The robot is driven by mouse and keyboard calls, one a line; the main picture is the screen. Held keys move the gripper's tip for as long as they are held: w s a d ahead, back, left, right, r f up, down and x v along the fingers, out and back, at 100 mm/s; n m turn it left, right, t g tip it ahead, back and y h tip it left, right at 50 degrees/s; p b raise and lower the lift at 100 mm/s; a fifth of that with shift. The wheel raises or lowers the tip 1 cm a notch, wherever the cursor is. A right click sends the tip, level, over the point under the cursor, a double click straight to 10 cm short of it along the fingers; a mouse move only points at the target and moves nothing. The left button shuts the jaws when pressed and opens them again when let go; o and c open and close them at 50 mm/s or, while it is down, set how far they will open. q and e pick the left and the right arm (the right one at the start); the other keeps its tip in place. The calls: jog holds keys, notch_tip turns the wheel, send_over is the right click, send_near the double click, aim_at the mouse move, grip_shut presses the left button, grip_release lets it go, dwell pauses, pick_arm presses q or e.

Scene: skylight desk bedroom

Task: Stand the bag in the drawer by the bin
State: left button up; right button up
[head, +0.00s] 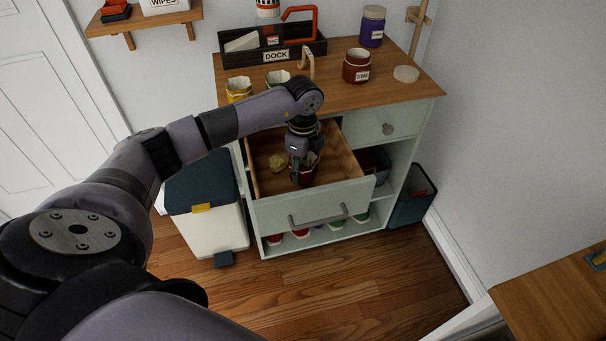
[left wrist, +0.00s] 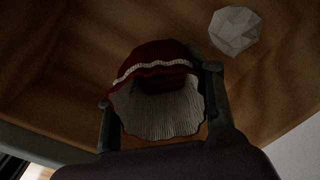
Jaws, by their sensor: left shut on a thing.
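My left gripper (head: 300,168) reaches down into the open drawer (head: 352,193) of the pale green cabinet. It is shut on a dark red bag (head: 309,175), mostly hidden by the gripper in the head view. In the left wrist view the bag (left wrist: 160,85) is red with a white stripe and a pale ribbed end, between the two fingers. I cannot tell whether it touches the drawer floor. A white pedal bin (head: 221,229) with a dark blue lid stands on the floor left of the cabinet. My right gripper is not in view.
A crumpled yellowish lump (head: 277,162) lies in the drawer, left of the bag. The cabinet top (head: 325,95) holds jars, a black dock box (head: 285,47) and small pots. A dark open container (head: 411,200) stands right of the cabinet. The wooden floor (head: 330,290) in front is clear.

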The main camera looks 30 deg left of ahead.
aim_at(303, 176)
pick_arm(q)
notch_tip(303, 176, down, 3)
jog(key=shift+r, duration=0.1)
jog(key=o, duration=0.6)
jog(key=shift+f, duration=0.2)
jog(key=shift+r, duration=0.1)
jog(key=shift+r, duration=0.25)
notch_tip(303, 176, up, 12)
jog(key=shift+f+b, duration=0.15)
jog(key=shift+b, duration=0.2)
